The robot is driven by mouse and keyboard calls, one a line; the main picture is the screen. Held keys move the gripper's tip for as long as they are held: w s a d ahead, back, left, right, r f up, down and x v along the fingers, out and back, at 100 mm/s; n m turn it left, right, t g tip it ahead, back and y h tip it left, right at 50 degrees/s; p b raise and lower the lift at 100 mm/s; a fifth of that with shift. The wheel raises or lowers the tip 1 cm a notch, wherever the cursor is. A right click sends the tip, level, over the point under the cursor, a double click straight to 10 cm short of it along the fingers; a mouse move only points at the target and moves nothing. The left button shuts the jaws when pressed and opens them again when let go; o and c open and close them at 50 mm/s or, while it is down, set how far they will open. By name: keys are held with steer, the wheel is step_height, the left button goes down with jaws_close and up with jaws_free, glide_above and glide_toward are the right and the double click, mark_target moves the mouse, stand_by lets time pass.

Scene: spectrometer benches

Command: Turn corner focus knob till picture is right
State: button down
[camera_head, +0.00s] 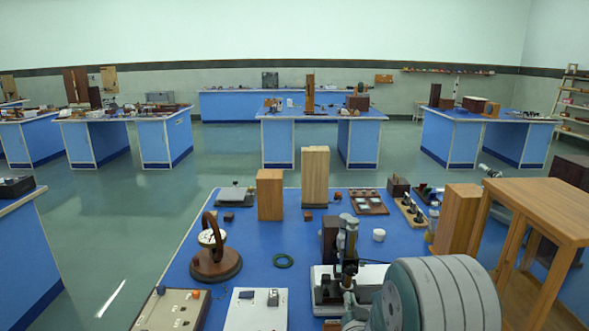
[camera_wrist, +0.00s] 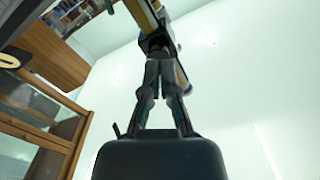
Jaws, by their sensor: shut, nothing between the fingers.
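My gripper (camera_wrist: 158,66) shows in the wrist view with its two fingers together and nothing between them. A dark and yellow part (camera_wrist: 143,14) lies just beyond and behind the fingertips; I cannot tell whether they touch it. In the head view my grey arm fills the lower right. A white-based instrument (camera_head: 372,275) with dark upright parts stands beside the arm, partly hidden by it. I cannot make out a corner focus knob or a picture in either view.
A wooden stool (camera_head: 540,205) stands at right. Open floor (camera_head: 120,225) lies left.

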mark_target(351, 285)
steer(key=w+n, duration=0.1)
steer(key=w, duration=0.1)
steer(key=w+d+n, duration=0.1)
steer(key=w+n, duration=0.2)
steer(key=w, duration=0.1)
steer(key=shift+w+d+f+n, duration=0.1)
steer(key=shift+d+f+n, duration=0.1)
steer(key=shift+f+n, duration=0.15)
stand_by(0.4)
steer(key=shift+d+r, duration=0.1)
steer(key=shift+r, duration=0.55)
stand_by(1.1)
steer(key=s, duration=0.6)
steer(key=shift+f, duration=0.45)
